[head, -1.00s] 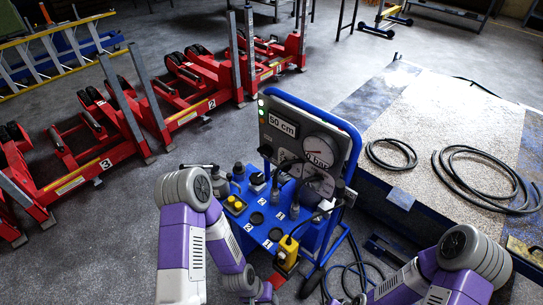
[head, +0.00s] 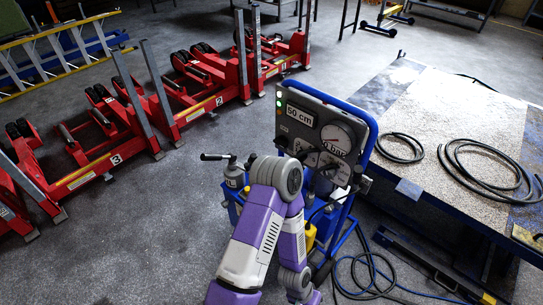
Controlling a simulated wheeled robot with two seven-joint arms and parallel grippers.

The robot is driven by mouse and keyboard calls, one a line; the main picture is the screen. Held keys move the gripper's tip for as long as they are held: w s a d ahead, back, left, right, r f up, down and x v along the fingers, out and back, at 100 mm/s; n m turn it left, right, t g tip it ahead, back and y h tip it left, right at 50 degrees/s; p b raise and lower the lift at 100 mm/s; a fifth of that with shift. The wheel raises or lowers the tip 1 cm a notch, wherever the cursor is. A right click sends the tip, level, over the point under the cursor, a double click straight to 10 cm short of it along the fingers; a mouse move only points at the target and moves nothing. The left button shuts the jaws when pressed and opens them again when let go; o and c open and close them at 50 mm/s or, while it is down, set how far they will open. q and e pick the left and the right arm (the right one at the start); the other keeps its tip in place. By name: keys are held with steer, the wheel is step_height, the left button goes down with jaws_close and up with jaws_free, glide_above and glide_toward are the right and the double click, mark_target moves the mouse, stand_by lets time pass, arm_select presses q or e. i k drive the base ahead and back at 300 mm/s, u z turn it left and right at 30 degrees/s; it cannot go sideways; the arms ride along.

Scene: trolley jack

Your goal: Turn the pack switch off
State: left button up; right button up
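The blue wheeled power pack (head: 340,222) stands at the middle of the head view. Its grey panel (head: 300,132) carries a "50 cm" display (head: 299,116), a round gauge (head: 336,137) reading near "0 bar" and a lit green lamp (head: 278,104). I cannot pick out the pack switch. My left arm's elbow and forearm cover most of the pack's deck and the lower left of the panel. A yellow part (head: 309,238) shows just right of the forearm. My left gripper's fingers are not visible. My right arm and gripper are out of view.
Several red numbered jack units (head: 95,172) stand at the left. A low table (head: 455,120) with coiled black hoses (head: 487,172) is at the right. A grey cylinder with a black handle (head: 233,172) is left of my elbow. Hoses (head: 365,272) lie on the floor at right.

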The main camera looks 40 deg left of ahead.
mark_target(282, 141)
steer(key=k, duration=0.35)
steer(key=u, duration=0.9)
